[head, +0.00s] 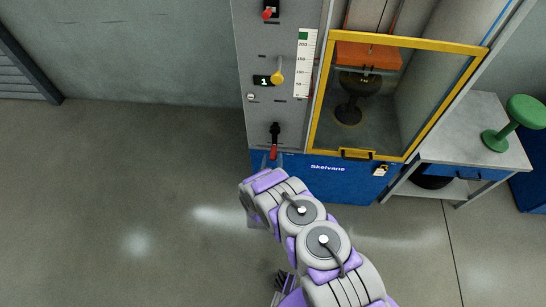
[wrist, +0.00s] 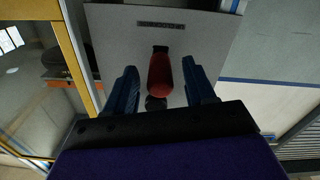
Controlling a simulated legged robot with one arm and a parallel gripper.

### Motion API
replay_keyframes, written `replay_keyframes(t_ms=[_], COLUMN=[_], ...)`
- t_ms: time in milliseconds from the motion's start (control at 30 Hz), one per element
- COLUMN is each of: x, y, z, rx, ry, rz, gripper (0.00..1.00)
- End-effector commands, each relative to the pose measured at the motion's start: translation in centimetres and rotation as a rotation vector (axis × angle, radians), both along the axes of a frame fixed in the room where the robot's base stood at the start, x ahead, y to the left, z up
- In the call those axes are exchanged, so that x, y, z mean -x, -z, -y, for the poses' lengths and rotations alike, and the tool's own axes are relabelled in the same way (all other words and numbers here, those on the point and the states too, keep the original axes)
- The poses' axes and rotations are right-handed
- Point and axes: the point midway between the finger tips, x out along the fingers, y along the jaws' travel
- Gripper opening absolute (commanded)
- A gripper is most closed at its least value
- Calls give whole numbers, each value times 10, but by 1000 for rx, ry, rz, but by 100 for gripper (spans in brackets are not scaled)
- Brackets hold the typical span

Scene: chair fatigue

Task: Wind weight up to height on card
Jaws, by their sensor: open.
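A red-handled crank (head: 274,151) hangs down from a black mount low on the grey panel (head: 256,120). My gripper (head: 272,163) is just below and around it, partly hidden by my arm. In the wrist view the red handle (wrist: 160,76) lies between the two blue fingers of my open gripper (wrist: 160,68), with a gap visible on both sides. The orange weight (head: 367,56) hangs inside the cabinet above a black seat (head: 358,84). The white scale card (head: 306,62), with a green top, is on the panel's right side; its markings are too small to read reliably.
A yellow-framed door (head: 317,95) covers the cabinet front; a padlock (head: 381,170) hangs below it. A yellow knob (head: 277,77) beside a display showing 1 and another red handle (head: 268,14) are higher up. Left floor is clear.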

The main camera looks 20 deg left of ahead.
Motion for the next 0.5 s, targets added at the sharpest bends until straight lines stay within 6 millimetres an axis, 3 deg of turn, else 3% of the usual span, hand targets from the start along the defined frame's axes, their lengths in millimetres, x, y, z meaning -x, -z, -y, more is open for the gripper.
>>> replay_keyframes(t_ms=[200,500], x=[-21,-24], y=[1,0], z=[-5,-6], rx=[-2,-1], ry=[1,0], rz=[-1,-1], gripper=[54,54])
